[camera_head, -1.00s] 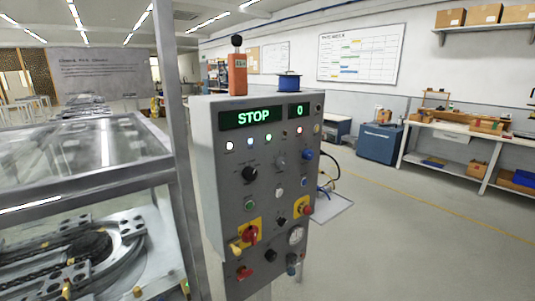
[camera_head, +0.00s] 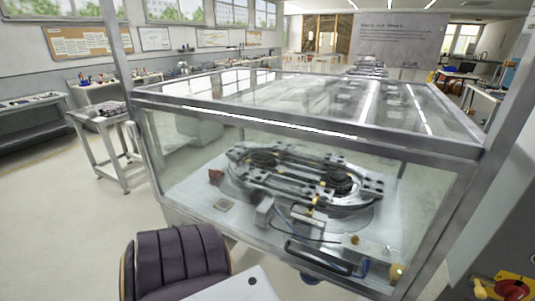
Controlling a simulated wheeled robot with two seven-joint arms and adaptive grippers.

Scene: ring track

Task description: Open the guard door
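The guard door is the clear front panel (camera_head: 185,165) of the metal-framed enclosure, in the middle of the head view. It appears shut. A dark bar handle (camera_head: 320,260) runs along its lower right part. Behind the panel an oval ring track (camera_head: 305,180) with metal segments shows on a light plate. Neither gripper shows in the head view, so I cannot see what either one holds.
A dark purple ribbed form (camera_head: 175,262) stands in front of the enclosure at the lower left. The control cabinet's red knob (camera_head: 512,289) is at the lower right corner. A small metal table (camera_head: 100,120) stands to the left, with open floor before it.

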